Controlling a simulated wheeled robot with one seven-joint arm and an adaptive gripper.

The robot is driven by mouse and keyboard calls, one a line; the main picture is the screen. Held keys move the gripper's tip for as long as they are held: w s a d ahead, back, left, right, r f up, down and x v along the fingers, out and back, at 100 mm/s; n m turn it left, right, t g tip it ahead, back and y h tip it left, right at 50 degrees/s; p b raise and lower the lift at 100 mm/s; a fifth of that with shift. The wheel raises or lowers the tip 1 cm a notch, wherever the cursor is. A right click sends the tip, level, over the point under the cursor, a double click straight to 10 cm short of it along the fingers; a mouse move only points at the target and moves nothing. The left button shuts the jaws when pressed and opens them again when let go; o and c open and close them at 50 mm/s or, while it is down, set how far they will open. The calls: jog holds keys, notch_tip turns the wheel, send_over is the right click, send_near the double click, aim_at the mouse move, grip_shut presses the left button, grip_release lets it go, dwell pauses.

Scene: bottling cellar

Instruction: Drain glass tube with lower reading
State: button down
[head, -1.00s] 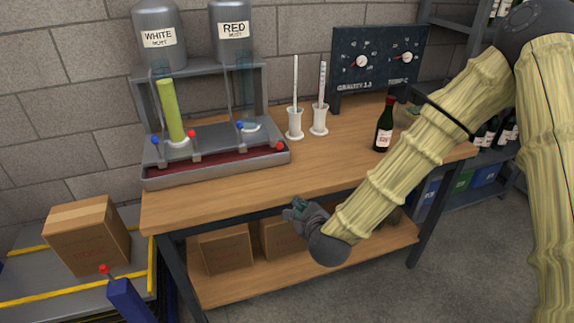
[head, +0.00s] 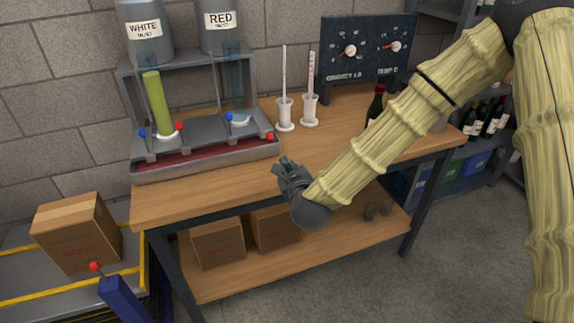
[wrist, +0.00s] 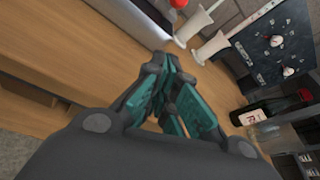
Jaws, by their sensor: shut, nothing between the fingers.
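The left glass tube (head: 157,104) stands below the "WHITE MUST" tank and holds a tall yellow-green column. The right glass tube (head: 233,77) stands below the "RED MUST" tank and looks clear and bluish; I cannot read a level in it. A blue knob (head: 143,133) and a red knob (head: 179,127) flank the left tube's foot. Another blue knob (head: 229,117) and red knob (head: 270,136) flank the right one. My gripper (head: 287,163) is shut and empty, by the bench's front edge, right of and nearer than the rightmost red knob. It also shows in the wrist view (wrist: 170,72).
Two white stands (head: 285,115) with upright stems stand right of the tube rack. A dark gauge panel (head: 366,48) is behind them. A dark bottle (head: 375,104) is partly hidden by my arm. The bench top (head: 320,145) between is clear. Boxes (head: 218,243) sit below.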

jog(key=x, duration=0.6)
jog(key=shift+w+f+p, duration=0.1)
jog(key=shift+w+p, duration=0.2)
jog(key=shift+a+r+p, duration=0.2)
jog(key=shift+a+r, duration=0.15)
jog(key=shift+r, duration=0.35)
jog(key=shift+a+r+p, duration=0.2)
jog(key=shift+a+r, duration=0.15)
jog(key=shift+r, duration=0.3)
jog(key=shift+a+r, duration=0.2)
jog(key=shift+r, duration=0.1)
jog(key=shift+r, duration=0.1)
jog(key=shift+d+r+p, duration=0.15)
jog(key=shift+r+p, duration=0.1)
jog(key=shift+p, duration=0.3)
jog(key=shift+g, duration=0.3)
